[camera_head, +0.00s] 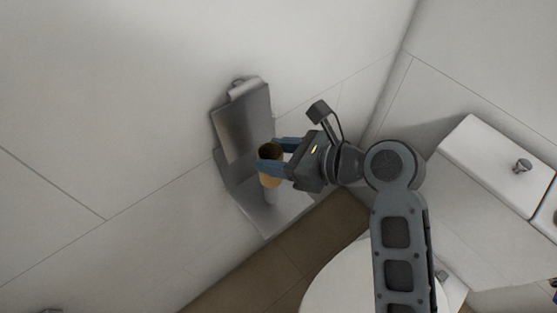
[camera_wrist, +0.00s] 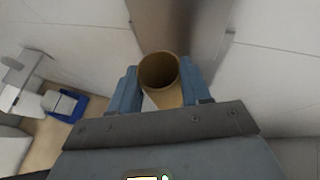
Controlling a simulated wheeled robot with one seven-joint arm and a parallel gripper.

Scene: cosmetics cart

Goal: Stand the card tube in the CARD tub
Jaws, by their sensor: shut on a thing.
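The card tube (camera_head: 271,178) is a short brown hollow cylinder. My gripper (camera_head: 269,158) is shut on it, with a blue finger on either side. In the wrist view the tube (camera_wrist: 159,72) stands between the fingertips of my gripper (camera_wrist: 160,88), its open dark end facing the camera. The tube is held roughly upright in front of a grey metal holder on the wall. I cannot make out a tub marked CARD. A blue-edged container (camera_wrist: 68,104) shows at the far left of the wrist view, but no label on it is readable.
The grey metal holder (camera_head: 236,130) has a back plate and a lower plate close to the tube. Brown floor (camera_head: 325,232) shows below. A white boxy thing (camera_wrist: 20,68) is near the blue-edged container.

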